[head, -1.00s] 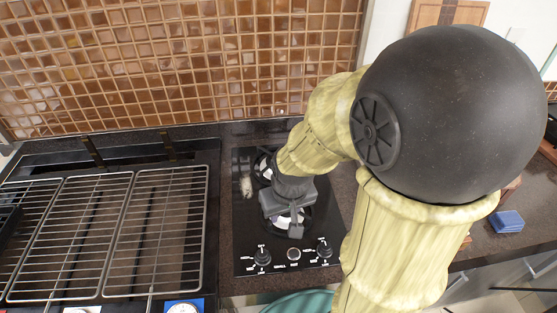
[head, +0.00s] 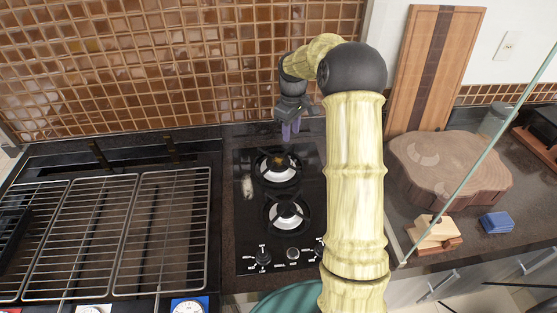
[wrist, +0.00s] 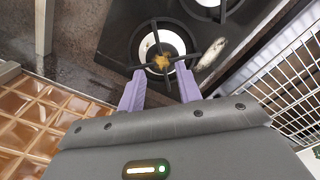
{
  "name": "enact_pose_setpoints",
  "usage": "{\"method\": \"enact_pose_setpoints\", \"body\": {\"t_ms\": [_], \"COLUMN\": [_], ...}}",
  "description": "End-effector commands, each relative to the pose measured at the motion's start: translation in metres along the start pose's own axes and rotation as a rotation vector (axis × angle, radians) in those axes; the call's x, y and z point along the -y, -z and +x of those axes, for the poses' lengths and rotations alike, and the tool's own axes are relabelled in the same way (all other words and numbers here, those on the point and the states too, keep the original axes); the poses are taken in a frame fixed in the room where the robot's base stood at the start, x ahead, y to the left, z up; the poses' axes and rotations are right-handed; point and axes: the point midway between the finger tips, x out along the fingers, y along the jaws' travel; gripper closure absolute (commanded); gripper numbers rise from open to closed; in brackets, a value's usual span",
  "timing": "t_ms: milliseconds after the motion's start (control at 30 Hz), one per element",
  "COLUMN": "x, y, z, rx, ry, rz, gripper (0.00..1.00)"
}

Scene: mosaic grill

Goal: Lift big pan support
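The black cooktop (head: 246,235) holds two burners in a column, each with a black cross-shaped pan support. The rear pan support (head: 278,165) sits over a pale burner with a yellow-brown centre. The front pan support (head: 287,213) sits nearer the knobs. I cannot tell for sure which is the big one. My gripper (head: 290,136) is at the rear edge of the cooktop, behind the rear burner. In the wrist view its purple fingers (wrist: 160,68) are apart and empty. The rear pan support (wrist: 163,62) appears just beyond and between the fingertips; contact cannot be told.
A wire-rack grill (head: 160,230) lies left of the cooktop, and a tiled wall (head: 180,60) stands behind. A small pale object (head: 247,187) lies on the cooktop's left side. To the right are a thick wooden slab (head: 450,170), an upright board (head: 435,60) and blue blocks (head: 496,222).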

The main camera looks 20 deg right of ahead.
Motion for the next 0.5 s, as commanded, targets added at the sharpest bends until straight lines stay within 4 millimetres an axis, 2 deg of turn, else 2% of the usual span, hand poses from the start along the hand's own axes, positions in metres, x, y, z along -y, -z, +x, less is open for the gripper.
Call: {"method": "enact_pose_setpoints", "body": {"t_ms": [300, 500], "x": [0.000, 0.001], "y": [0.000, -0.001], "z": [0.002, 0.025], "rx": [0.000, 0.003], "ry": [0.000, 0.002], "rz": [0.000, 0.000], "gripper": [0.65, 0.65]}}
